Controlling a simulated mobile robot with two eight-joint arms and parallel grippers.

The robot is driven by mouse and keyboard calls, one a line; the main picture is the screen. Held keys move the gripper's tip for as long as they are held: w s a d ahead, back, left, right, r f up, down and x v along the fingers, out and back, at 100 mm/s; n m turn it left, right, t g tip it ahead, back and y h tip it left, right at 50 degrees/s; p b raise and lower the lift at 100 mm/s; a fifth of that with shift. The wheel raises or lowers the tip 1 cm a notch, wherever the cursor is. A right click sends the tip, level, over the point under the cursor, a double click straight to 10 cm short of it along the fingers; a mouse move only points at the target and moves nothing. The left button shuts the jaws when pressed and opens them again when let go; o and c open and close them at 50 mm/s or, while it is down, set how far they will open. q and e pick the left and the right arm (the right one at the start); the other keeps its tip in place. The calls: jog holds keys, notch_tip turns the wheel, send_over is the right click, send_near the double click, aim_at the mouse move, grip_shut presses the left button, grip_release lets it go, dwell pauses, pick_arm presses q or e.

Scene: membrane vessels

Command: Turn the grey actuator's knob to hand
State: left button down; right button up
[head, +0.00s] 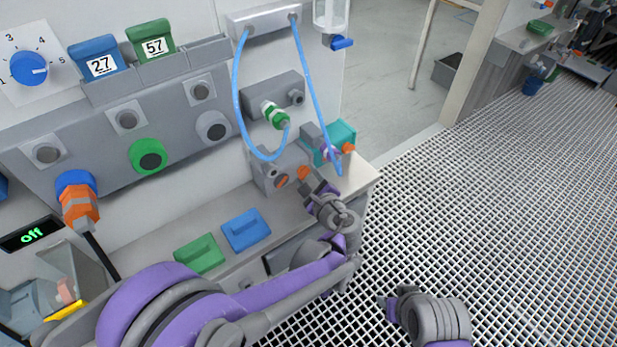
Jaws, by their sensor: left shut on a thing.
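The grey actuator (268,160) stands on the bench ledge near its right end. An orange-red disc with a dark mark (281,182) shows on its front. A small orange knob (303,172) is on its right side. My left gripper (310,182) is at this orange knob and shut on it; its fingers hide part of the knob. The knob's setting cannot be read. My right gripper (388,304) is low at the right, above the grating floor, away from the bench; its finger opening cannot be made out.
A teal actuator (340,134) with an orange knob stands just behind and right. A blue hose (240,100) loops down near the grey actuator. Green (199,254) and blue (246,231) blocks lie on the ledge to the left. The grating floor (500,200) at right is clear.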

pick_arm(q)
jog(key=n, duration=0.1)
jog(key=n+t+b, duration=0.1)
jog(key=n, duration=0.1)
jog(key=shift+s+a+f+t+h, duration=0.2)
jog(key=shift+f+t+h, duration=0.1)
jog(key=shift+f+h, duration=0.1)
jog(key=shift+f+n+t+b, duration=0.15)
jog(key=shift+n+t+b, duration=0.6)
jog(key=shift+n, duration=1.15)
jog(key=shift+c, duration=1.4)
grip_release()
